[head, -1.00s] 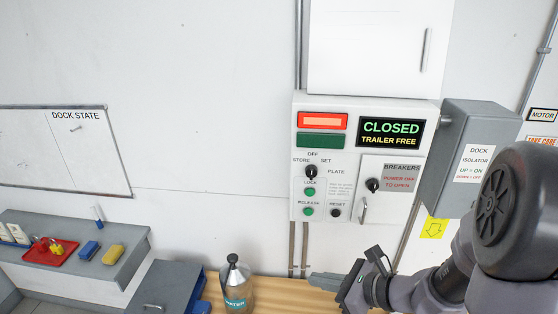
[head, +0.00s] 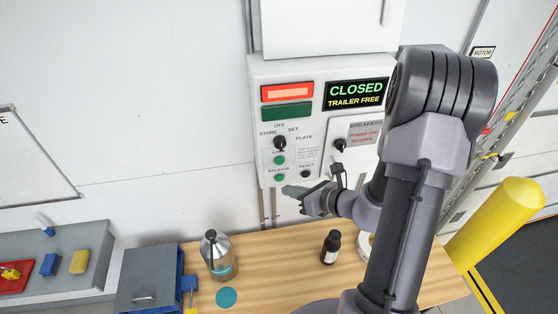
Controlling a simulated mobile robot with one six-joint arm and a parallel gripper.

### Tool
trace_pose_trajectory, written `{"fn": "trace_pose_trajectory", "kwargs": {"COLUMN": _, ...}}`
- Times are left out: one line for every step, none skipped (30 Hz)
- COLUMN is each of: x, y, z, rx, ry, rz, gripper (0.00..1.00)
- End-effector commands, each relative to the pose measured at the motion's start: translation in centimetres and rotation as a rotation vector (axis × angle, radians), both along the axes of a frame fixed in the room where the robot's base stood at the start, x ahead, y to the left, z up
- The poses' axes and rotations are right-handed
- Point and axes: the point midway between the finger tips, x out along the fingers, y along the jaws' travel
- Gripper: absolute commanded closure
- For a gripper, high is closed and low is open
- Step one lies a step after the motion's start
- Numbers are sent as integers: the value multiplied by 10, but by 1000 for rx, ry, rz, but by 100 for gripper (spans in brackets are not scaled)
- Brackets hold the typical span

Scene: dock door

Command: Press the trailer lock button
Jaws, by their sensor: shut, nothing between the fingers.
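The white control panel (head: 268,118) is on the wall. Its green lock button (head: 279,160) sits under the rotary knob (head: 280,142), with its label partly hard to read. The green release button (head: 279,177) is below it. The display (head: 355,94) reads CLOSED, TRAILER FREE. A red lamp (head: 287,93) is lit above a dark green one (head: 287,112). My gripper (head: 287,190) is shut and empty, its tip pointing left, just below the release button in the picture. Whether it touches the panel cannot be told.
A wooden bench (head: 260,252) runs below the panel with a water bottle (head: 217,255) and a dark bottle (head: 331,247). The reset button (head: 305,174) and breaker knob (head: 339,145) are near my gripper. A yellow bollard (head: 500,222) stands at right.

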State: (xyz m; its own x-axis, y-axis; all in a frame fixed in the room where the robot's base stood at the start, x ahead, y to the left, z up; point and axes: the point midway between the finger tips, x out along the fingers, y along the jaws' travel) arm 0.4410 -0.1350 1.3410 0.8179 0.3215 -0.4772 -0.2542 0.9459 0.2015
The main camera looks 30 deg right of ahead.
Motion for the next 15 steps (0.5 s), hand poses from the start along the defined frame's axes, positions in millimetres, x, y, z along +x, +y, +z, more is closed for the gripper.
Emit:
{"fn": "trace_pose_trajectory", "kwargs": {"x": 7, "y": -1, "z": 2, "rx": -1, "ry": -1, "rz": 3, "gripper": 100}}
{"fn": "trace_pose_trajectory", "kwargs": {"x": 11, "y": -2, "z": 2, "rx": 0, "ry": -1, "rz": 4, "gripper": 100}}
{"fn": "trace_pose_trajectory", "kwargs": {"x": 17, "y": -4, "z": 3, "rx": -1, "ry": -2, "rz": 3, "gripper": 100}}
{"fn": "trace_pose_trajectory", "kwargs": {"x": 21, "y": -5, "z": 3, "rx": 0, "ry": -1, "rz": 2, "gripper": 100}}
{"fn": "trace_pose_trajectory", "kwargs": {"x": 26, "y": -7, "z": 3, "rx": -1, "ry": -2, "rz": 2, "gripper": 100}}
{"fn": "trace_pose_trajectory", "kwargs": {"x": 31, "y": -8, "z": 2, "rx": -1, "ry": -1, "rz": 3, "gripper": 100}}
{"fn": "trace_pose_trajectory", "kwargs": {"x": 36, "y": -9, "z": 3, "rx": -1, "ry": -1, "rz": 3, "gripper": 100}}
{"fn": "trace_pose_trajectory", "kwargs": {"x": 40, "y": -10, "z": 3, "rx": -1, "ry": -1, "rz": 3, "gripper": 100}}
{"fn": "trace_pose_trajectory", "kwargs": {"x": 46, "y": -12, "z": 3, "rx": -1, "ry": -1, "rz": 3, "gripper": 100}}
{"fn": "trace_pose_trajectory", "kwargs": {"x": 49, "y": -13, "z": 2, "rx": -1, "ry": -1, "rz": 3, "gripper": 100}}
{"fn": "trace_pose_trajectory", "kwargs": {"x": 53, "y": -14, "z": 1, "rx": 0, "ry": -2, "rz": 2, "gripper": 100}}
{"fn": "trace_pose_trajectory", "kwargs": {"x": 58, "y": -15, "z": 1, "rx": -1, "ry": -1, "rz": 3, "gripper": 100}}
{"fn": "trace_pose_trajectory", "kwargs": {"x": 61, "y": -17, "z": 1, "rx": -1, "ry": -1, "rz": 3, "gripper": 100}}
{"fn": "trace_pose_trajectory", "kwargs": {"x": 63, "y": -17, "z": 1, "rx": -1, "ry": -1, "rz": 3, "gripper": 100}}
{"fn": "trace_pose_trajectory", "kwargs": {"x": 66, "y": -18, "z": 1, "rx": -1, "ry": -1, "rz": 3, "gripper": 100}}
